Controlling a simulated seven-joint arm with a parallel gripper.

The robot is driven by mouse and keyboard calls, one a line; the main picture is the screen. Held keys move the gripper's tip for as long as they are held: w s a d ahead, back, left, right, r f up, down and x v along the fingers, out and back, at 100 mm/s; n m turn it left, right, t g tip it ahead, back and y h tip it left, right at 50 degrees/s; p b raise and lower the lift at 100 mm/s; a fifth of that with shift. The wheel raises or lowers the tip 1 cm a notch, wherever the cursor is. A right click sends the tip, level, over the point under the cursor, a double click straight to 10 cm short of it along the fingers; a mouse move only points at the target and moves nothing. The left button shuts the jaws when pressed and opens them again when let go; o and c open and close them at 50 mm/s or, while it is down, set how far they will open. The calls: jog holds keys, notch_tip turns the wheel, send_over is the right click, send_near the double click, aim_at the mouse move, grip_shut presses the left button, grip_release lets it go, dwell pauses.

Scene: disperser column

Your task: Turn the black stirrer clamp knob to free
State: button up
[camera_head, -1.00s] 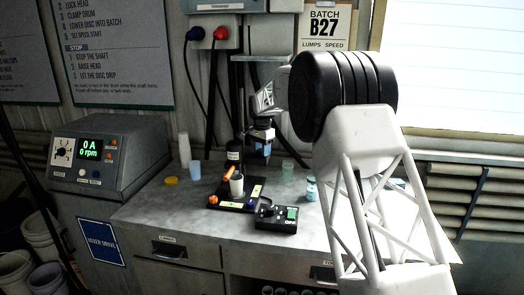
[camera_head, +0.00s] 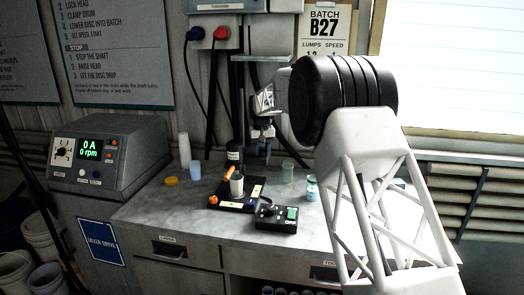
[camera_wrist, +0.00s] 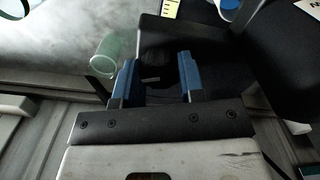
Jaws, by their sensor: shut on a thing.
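In the wrist view, my gripper (camera_wrist: 157,80) has its two blue fingers apart with a dark, rounded form between them. This looks like the black stirrer clamp knob (camera_wrist: 155,60), but it blends into the black parts behind it and its turn position cannot be read. In the head view, my gripper (camera_head: 264,146) is beside the upper part of the black disperser column (camera_head: 233,150). The knob cannot be made out there.
A black control box (camera_head: 277,218) lies at the bench's front edge. A green glass (camera_head: 287,170) stands right of the column and shows in the wrist view (camera_wrist: 105,52). A teal jar (camera_head: 312,188) is further right. The drive unit (camera_head: 110,155) reads 0 rpm.

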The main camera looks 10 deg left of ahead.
aim_at(262, 150)
jog(key=n, duration=1.3)
jog(key=shift+n, duration=0.4)
jog(key=o, duration=0.9)
jog(key=shift+r, duration=0.1)
jog(key=shift+r, duration=3.75)
